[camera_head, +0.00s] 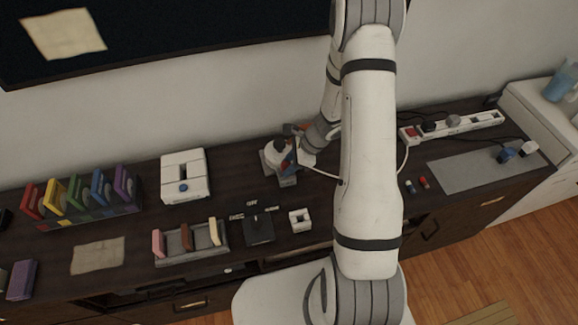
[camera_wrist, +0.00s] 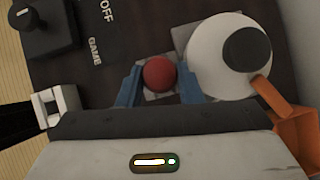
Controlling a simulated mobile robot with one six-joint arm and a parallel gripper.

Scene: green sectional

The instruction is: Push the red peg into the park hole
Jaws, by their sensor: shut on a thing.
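The red peg shows in the wrist view as a round red top (camera_wrist: 159,73) between the two blue fingers of my gripper (camera_wrist: 160,86). The gripper is shut on it. A grey base (camera_wrist: 150,96) shows below and around the peg. In the head view my gripper (camera_head: 291,161) is low at the back middle of the dark cabinet, close beside a white round body with a dark cap (camera_head: 276,157). That body stands just right of the peg in the wrist view (camera_wrist: 218,62). The park hole cannot be made out, and the peg's lower end is hidden.
An orange part (camera_wrist: 268,95) sits by the white body. A dial box (camera_head: 259,230) with labels and a small white block (camera_head: 300,220) stand in front. A white box (camera_head: 184,176) is left, a grey mat (camera_head: 470,171) right. My arm hides part of the cabinet.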

